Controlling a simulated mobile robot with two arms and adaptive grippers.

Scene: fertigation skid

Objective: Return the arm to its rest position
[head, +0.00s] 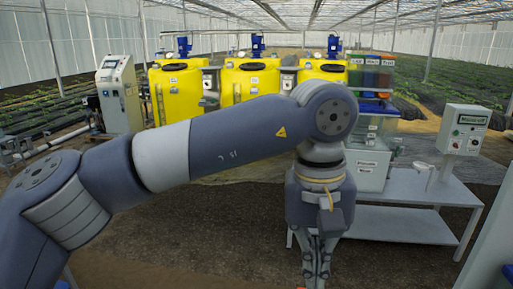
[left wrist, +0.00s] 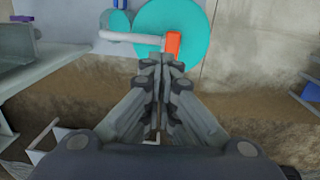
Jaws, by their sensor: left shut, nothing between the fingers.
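My left arm (head: 190,150) reaches in from the left of the head view and bends down at its elbow near the middle. My left gripper (head: 315,272) hangs pointing down at the bottom of the head view, in front of the metal table. In the left wrist view the same gripper (left wrist: 162,65) has its fingers together, with nothing seen between them. An orange-red piece (left wrist: 173,45) and a teal round thing (left wrist: 190,30) show beyond the fingertips; I cannot tell whether they touch. My right gripper is not in view.
A metal table (head: 405,186) stands to the right, bearing a control box (head: 464,129) and a grey-green container (head: 367,172). Several yellow tanks (head: 250,82) with blue motors stand behind. A white control cabinet (head: 119,92) is at the left. Bare floor (head: 200,235) lies below my arm.

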